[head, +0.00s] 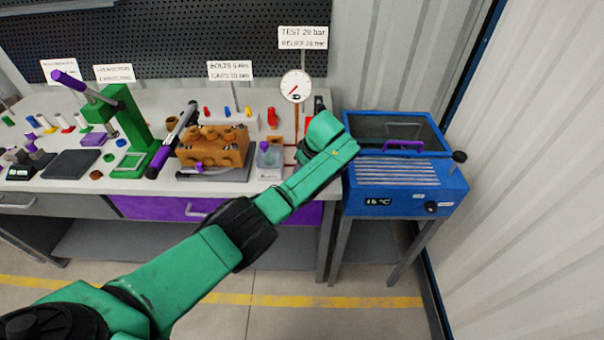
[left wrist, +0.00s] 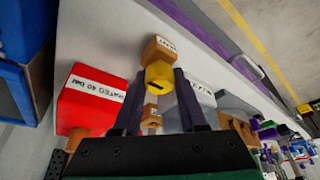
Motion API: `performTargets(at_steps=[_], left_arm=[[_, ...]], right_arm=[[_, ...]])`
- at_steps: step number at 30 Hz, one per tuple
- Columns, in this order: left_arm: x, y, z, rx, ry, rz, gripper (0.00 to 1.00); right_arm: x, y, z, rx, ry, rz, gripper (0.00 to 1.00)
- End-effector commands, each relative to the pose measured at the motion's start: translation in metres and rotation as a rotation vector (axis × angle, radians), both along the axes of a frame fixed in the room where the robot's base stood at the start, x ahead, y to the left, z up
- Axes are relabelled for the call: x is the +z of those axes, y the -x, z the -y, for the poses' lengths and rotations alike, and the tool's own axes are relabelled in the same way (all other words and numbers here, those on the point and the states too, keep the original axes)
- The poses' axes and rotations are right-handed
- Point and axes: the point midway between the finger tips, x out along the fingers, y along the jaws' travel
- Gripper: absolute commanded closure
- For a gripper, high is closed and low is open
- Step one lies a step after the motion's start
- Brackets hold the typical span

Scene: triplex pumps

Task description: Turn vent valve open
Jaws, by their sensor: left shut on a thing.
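In the left wrist view, a yellow knob (left wrist: 159,73) with a dark slot sits against a small orange block (left wrist: 157,47) that carries a white label, too small to read surely. My left gripper (left wrist: 157,84) has its two dark fingers on either side of the yellow knob and is shut on it. In the head view my green left arm reaches to the right end of the bench and hides the knob and fingertips. The pressure gauge (head: 295,86) stands just behind, on a copper-coloured pipe. My right gripper is not in view.
A red box (left wrist: 92,103) labelled "RATED 40 bar" stands close beside the left finger. A blue heater box (head: 405,180) stands right of the bench.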

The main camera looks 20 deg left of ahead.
Motion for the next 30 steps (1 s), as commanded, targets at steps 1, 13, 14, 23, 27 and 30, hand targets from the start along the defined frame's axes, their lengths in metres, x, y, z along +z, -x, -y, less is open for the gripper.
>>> performTargets(at_steps=[1,13,14,23,27,30], left_arm=[[-0.0012,-0.0009,0.0000,0.019,-0.002,0.003,1.00],[0.0016,-0.0009,-0.0011,0.087,-0.003,0.003,1.00],[0.0018,-0.0009,-0.0011,0.087,-0.003,0.003,1.00],[0.0022,-0.0011,-0.0012,0.086,-0.003,0.004,0.40],[0.0016,-0.0008,-0.0009,0.085,-0.002,0.002,0.29],[0.0011,-0.0007,-0.0007,0.085,-0.001,0.002,0.29]], right_arm=[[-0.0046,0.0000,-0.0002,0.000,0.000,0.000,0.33],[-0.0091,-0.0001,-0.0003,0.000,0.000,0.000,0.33],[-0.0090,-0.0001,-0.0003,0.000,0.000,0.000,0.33],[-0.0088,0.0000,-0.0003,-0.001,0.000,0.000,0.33],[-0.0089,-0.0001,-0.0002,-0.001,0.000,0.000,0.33],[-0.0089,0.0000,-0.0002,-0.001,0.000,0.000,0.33]])
